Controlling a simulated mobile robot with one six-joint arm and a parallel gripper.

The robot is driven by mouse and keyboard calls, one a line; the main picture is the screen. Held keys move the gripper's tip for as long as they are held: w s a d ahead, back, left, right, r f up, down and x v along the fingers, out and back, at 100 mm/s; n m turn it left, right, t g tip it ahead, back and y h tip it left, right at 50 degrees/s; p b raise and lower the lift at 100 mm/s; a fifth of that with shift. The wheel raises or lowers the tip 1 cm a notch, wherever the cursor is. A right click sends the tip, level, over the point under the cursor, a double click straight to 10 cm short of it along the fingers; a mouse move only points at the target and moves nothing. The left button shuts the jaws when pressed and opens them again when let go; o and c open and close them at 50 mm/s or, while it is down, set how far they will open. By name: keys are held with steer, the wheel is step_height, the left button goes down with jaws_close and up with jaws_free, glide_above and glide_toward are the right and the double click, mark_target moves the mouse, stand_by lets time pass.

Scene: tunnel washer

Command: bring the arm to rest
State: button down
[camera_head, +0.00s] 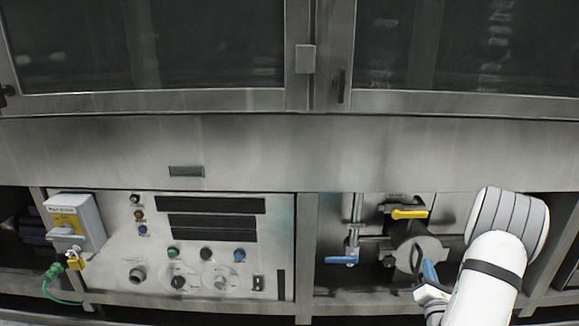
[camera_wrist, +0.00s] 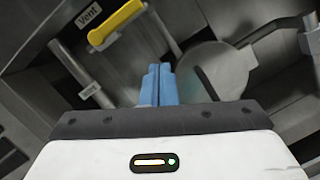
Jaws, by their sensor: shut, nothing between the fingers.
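My gripper (camera_head: 429,271) is at the lower right in the head view, in front of the valve recess. In the wrist view its two blue fingers (camera_wrist: 159,86) are pressed together with nothing between them. They point toward a round metal flange (camera_wrist: 215,72), which also shows in the head view (camera_head: 429,247) just behind the fingertips. I cannot tell the exact gap between fingers and flange. My white arm reaches in from the bottom right.
A yellow valve handle (camera_head: 410,214) lies above the flange, by a "Vent" label (camera_wrist: 88,14) in the wrist view. A blue lever (camera_head: 341,260) sits on a pipe to the left. A control panel (camera_head: 150,265) and a grey switch box (camera_head: 88,212) are further left. Glazed doors (camera_head: 440,103) are above.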

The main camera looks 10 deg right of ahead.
steer(key=w+a+r+m+g+y+p, duration=0.1)
steer(key=w+a+r+m+g+p, duration=0.15)
steer(key=r+p, duration=0.3)
steer(key=w+a+r+m+g+y+p, duration=0.1)
steer(key=w+a+r+m+p, duration=0.2)
steer(key=r, duration=0.4)
steer(key=w+a+r+m+g+y+p, duration=0.1)
steer(key=a+r+m+g+p, duration=0.1)
steer(key=a+r+p, duration=0.35)
steer(key=s+a+r+m+g+y+p, duration=0.1)
steer(key=s+a+r+m+g+p, duration=0.1)
steer(key=a+r+m+p, duration=0.4)
steer(key=s+a+r+m+g+p, duration=0.25)
steer(key=r+p, duration=0.25)
steer(key=r, duration=0.4)
steer(key=s+a+r+m+g+y+p, duration=0.3)
steer(key=s+a+r+m+g+p, duration=0.3)
steer(key=s+a+r+m+p, duration=0.3)
steer(key=s+a+r+p, duration=0.4)
steer(key=s+a+r, duration=0.3)
steer(key=s, duration=0.3)
steer(key=shift+s+r+m, duration=0.2)
steer(key=shift+s+m, duration=0.1)
steer(key=shift+m, duration=0.1)
